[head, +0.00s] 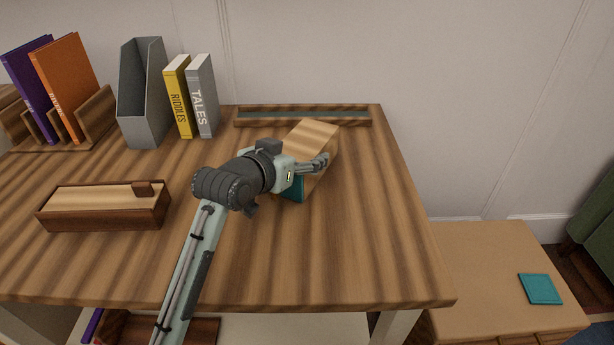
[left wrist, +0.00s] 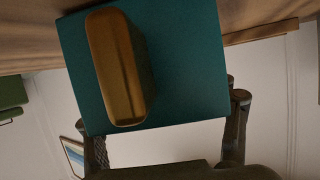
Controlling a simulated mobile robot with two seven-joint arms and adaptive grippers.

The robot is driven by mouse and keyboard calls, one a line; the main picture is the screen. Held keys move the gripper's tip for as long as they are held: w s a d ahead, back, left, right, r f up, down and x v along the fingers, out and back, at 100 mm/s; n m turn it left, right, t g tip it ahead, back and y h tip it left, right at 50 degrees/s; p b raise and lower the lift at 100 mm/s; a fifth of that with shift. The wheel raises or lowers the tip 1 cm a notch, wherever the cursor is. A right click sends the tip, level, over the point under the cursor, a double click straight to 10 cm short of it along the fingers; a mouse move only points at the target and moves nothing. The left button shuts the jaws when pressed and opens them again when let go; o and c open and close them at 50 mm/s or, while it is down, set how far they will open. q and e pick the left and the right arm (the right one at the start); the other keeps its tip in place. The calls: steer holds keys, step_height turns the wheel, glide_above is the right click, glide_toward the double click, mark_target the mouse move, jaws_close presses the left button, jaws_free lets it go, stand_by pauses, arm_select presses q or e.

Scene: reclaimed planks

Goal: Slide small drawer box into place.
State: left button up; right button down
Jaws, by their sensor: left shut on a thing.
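The small drawer box (head: 312,135) has pale striped wood on top and a teal face (head: 292,188) toward the front left. It sits at an angle over the right part of the desk, just in front of a long shallow wooden tray. My left gripper (head: 318,163) is shut on it from the front. In the left wrist view the teal face (left wrist: 195,60) with a rounded wooden handle (left wrist: 118,65) fills the middle, with my left gripper's fingers (left wrist: 168,125) on both sides of its near end. I cannot tell whether the box touches the desk. My right gripper is not in view.
The long tray (head: 250,123) lies along the desk's back edge. A grey file holder (head: 145,95), a yellow book (head: 178,95) and a grey book (head: 202,95) stand at the back left. A lidded wooden box (head: 105,215) is at left. The front right of the desk (head: 370,250) is clear.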

mark_target(293, 137)
arm_select(q)
steer(key=shift+w+a+f, duration=0.1)
steer(key=shift+w+a, duration=0.15)
steer(key=shift+w, duration=0.85)
steer(key=shift+w+a+f, duration=0.1)
steer(key=shift+w+a, duration=0.1)
steer(key=shift+w, duration=0.85)
steer(key=shift+w+a+f, duration=0.1)
steer(key=shift+w+a, duration=0.15)
steer(key=shift+w, duration=0.85)
steer(key=o, duration=1.6)
steer(key=shift+r, duration=0.15)
steer(key=shift+v, duration=3.45)
steer(key=shift+d+r, duration=0.1)
